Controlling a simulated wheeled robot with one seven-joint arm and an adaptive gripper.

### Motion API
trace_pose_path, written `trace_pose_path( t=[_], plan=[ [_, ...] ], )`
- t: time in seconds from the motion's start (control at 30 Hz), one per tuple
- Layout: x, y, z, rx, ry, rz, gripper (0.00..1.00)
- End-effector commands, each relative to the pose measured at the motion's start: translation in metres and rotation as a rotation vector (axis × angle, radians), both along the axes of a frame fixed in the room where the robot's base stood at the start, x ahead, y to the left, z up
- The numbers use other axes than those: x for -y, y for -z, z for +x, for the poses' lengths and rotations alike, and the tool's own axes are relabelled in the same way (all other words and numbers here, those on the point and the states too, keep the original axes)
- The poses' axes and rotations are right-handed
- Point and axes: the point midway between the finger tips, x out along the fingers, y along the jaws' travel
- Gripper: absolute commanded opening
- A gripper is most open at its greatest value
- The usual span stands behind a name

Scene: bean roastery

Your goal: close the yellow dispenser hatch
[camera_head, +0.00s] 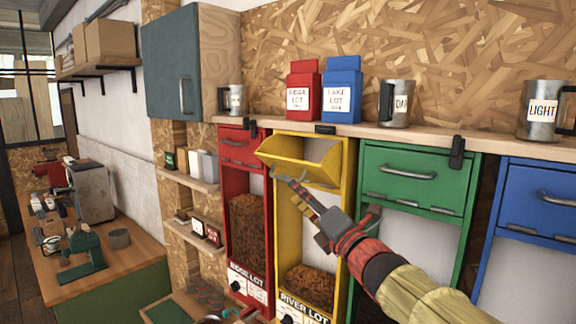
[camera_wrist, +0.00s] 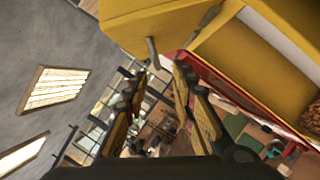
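The yellow dispenser (camera_head: 348,185), labelled River Lot, stands between the red and green ones. Its yellow hatch (camera_head: 285,152) is open, tilted outward at the top like a bin; it fills the upper part of the wrist view (camera_wrist: 145,22). My gripper (camera_head: 296,188) is just below the hatch's front lower edge. In the wrist view, its two fingers (camera_wrist: 160,75) are apart with nothing held between them. The hatch's grey handle (camera_wrist: 152,53) shows just beyond and between the fingertips. I cannot tell whether a finger touches it.
The red dispenser (camera_head: 240,150), green dispenser (camera_head: 415,180) and blue dispenser (camera_head: 540,205) have shut hatches. A wooden shelf (camera_head: 440,133) above holds metal mugs, a red bag (camera_head: 303,92) and a blue bag (camera_head: 342,90). A workbench (camera_head: 120,262) stands at the left.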

Motion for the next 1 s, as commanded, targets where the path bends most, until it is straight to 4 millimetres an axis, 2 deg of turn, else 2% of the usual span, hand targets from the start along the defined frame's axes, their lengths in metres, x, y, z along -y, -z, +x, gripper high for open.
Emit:
trace_pose_path(
  t=[0.17,0.4,0.6,1.0],
  plan=[
    [-0.009,-0.006,0.011,0.018,-0.011,-0.017,0.26],
    [-0.025,-0.015,0.043,0.015,-0.010,-0.015,0.26],
    [-0.034,-0.020,0.062,0.016,-0.009,-0.015,0.26],
    [-0.037,-0.021,0.067,0.015,-0.007,-0.014,0.26]
  ],
)
